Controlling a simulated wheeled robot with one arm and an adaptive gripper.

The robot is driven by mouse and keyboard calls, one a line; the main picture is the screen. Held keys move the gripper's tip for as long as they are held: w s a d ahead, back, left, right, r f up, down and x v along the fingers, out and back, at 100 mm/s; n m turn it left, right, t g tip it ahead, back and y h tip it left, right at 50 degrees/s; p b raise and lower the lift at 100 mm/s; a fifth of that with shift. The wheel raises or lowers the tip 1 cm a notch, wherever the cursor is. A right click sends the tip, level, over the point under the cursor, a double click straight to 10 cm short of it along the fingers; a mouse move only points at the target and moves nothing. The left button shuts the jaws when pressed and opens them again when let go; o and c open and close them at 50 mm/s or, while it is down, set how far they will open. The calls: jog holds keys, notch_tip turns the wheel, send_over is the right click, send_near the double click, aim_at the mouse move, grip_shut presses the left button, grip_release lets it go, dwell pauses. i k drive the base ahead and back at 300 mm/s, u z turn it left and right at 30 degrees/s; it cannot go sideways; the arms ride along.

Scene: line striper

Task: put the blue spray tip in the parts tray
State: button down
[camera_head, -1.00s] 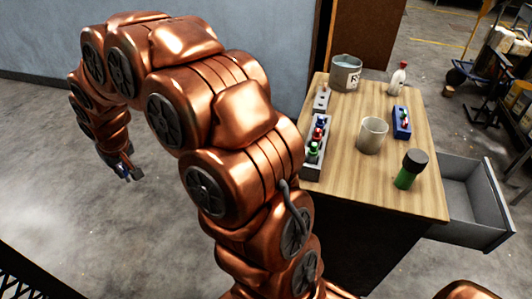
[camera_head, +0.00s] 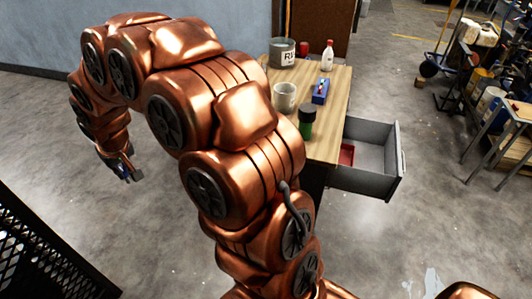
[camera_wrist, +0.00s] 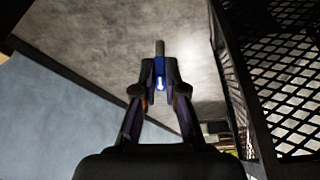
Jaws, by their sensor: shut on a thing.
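My gripper (camera_wrist: 159,85) is shut on the blue spray tip (camera_wrist: 159,66), which shows in the wrist view between the fingertips with a grey end pointing up in the picture. In the head view my gripper (camera_head: 128,174) hangs at the left, above bare floor and well away from the table. A small blue tray (camera_head: 320,91) with small parts in it stands on the wooden table. A red tray-like thing (camera_head: 347,154) lies in the open drawer. I cannot tell which of these is the parts tray.
The table (camera_head: 330,137) also holds a grey bucket (camera_head: 283,53), a white bottle (camera_head: 327,58), a cup (camera_head: 285,97) and a green jar with a dark lid (camera_head: 306,122). The grey drawer (camera_head: 368,178) juts out to the right. Black mesh (camera_wrist: 285,75) stands close beside my gripper.

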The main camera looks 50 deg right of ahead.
aim_at(340, 158)
jog(key=u, duration=1.85)
jog(key=k, duration=2.05)
jog(key=z, duration=1.9)
jog(key=k, duration=0.15)
jog(key=u, duration=0.75)
